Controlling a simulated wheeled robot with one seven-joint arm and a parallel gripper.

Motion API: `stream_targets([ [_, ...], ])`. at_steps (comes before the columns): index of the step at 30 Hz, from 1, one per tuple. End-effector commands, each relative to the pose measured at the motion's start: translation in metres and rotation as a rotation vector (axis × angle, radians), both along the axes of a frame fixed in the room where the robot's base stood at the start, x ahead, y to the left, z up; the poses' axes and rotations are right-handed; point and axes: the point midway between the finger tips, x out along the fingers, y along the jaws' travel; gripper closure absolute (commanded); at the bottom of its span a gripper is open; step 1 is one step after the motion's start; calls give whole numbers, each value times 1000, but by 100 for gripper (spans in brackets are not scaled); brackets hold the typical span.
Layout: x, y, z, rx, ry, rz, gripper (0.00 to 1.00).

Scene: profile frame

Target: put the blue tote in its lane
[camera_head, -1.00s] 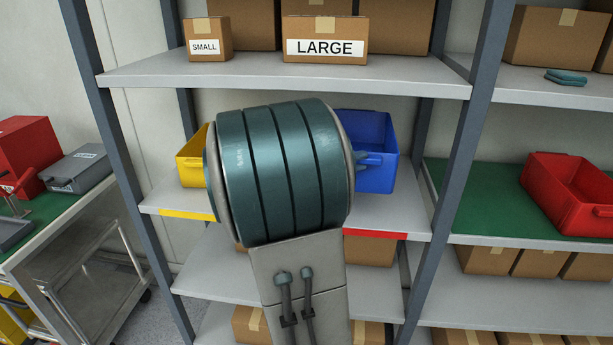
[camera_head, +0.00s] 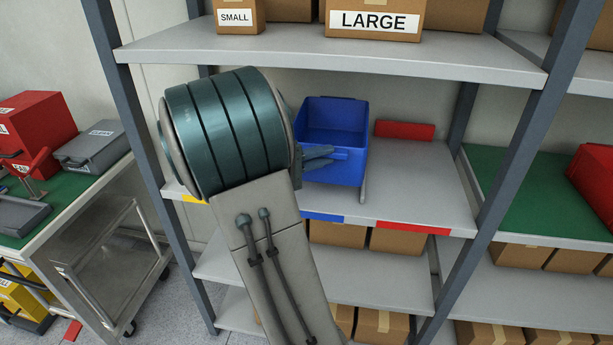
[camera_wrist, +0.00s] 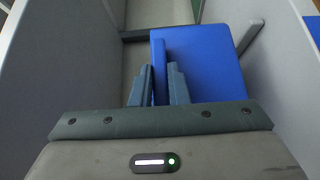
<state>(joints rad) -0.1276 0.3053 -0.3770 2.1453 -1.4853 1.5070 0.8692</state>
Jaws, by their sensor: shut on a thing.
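The blue tote (camera_head: 331,125) is upright at the middle shelf, behind the blue strip (camera_head: 322,217) on the shelf's front edge. My gripper (camera_head: 338,154) is shut on the tote's near wall. In the wrist view, my gripper's two fingers (camera_wrist: 162,84) pinch the rim of the blue tote (camera_wrist: 208,65). Whether the tote's base touches the shelf cannot be told. A thin grey divider (camera_head: 363,187) shows at its lower right corner.
A red strip (camera_head: 412,228) marks the edge to the right, with a red panel (camera_head: 404,130) behind and bare shelf between. A yellow strip (camera_head: 193,199) is at left, partly behind my arm. The upper shelf (camera_head: 330,50) overhangs; an upright (camera_head: 525,125) stands right.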

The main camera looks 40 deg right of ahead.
Motion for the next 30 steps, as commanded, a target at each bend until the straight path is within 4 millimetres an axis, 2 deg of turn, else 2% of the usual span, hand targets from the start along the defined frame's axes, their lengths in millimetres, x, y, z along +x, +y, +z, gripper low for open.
stream_targets([
  [3, 11, 17, -10, -4, -1, 3, 100],
  [7, 16, 27, -17, -4, -2, 2, 100],
  [18, 17, 29, -57, -3, -1, 4, 100],
  [27, 17, 29, -58, -3, -3, 5, 100],
  [28, 17, 29, -59, -1, -1, 5, 80],
  [30, 17, 29, -59, -1, -1, 5, 64],
])
